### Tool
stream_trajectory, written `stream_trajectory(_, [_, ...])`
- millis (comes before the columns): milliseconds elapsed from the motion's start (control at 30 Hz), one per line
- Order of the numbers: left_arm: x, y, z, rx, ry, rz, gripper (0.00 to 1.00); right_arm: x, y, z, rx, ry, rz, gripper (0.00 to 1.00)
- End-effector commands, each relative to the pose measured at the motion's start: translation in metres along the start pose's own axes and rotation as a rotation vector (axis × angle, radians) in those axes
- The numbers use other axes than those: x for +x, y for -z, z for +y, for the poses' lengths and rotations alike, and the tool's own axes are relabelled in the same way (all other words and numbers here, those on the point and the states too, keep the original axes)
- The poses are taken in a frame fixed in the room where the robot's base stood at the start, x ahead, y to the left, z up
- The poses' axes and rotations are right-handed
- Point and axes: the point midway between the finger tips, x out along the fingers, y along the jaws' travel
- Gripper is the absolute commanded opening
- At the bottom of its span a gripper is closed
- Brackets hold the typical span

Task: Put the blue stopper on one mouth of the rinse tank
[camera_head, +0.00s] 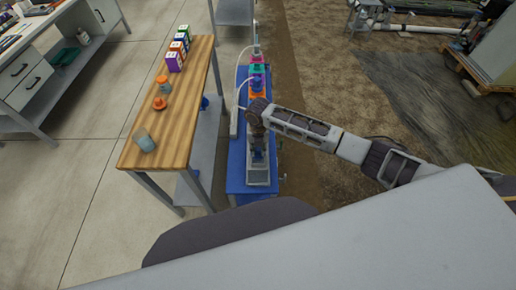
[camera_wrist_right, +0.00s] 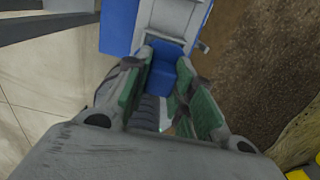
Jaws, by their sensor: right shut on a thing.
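My right gripper (camera_head: 258,150) is low over the near end of the blue skid. In the right wrist view, its green-padded fingers (camera_wrist_right: 162,92) close around a blue block-like piece, the blue stopper (camera_wrist_right: 168,70). A grey box-shaped tank, which looks like the rinse tank (camera_head: 260,177), sits just below and nearer than the gripper. It also shows beyond the fingertips in the right wrist view (camera_wrist_right: 178,16). Its mouths are not clear, and I cannot tell whether the stopper touches it. My left gripper is out of view.
A wooden bench (camera_head: 190,100) stands left of the skid. It bears a jar (camera_head: 144,141), an orange piece (camera_head: 159,103) and several coloured boxes (camera_head: 174,62). Pink and orange-topped parts (camera_head: 257,86) stand farther along the blue skid (camera_head: 236,170). Brown ground lies open to the right.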

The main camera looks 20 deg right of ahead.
Motion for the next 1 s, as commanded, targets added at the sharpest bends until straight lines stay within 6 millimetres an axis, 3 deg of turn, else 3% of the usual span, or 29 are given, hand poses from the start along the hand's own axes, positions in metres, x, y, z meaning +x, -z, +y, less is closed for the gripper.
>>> stream_trajectory(200, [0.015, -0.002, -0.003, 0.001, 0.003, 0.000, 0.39, 0.015, 0.000, 0.000, 0.000, 0.000, 0.000, 0.08])
stream_trajectory(600, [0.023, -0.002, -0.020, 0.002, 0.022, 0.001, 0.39, 0.035, 0.000, 0.001, 0.000, -0.001, 0.000, 0.08])
stream_trajectory(1000, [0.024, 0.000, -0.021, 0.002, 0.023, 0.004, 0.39, 0.039, 0.000, 0.001, 0.000, -0.001, 0.000, 0.08])
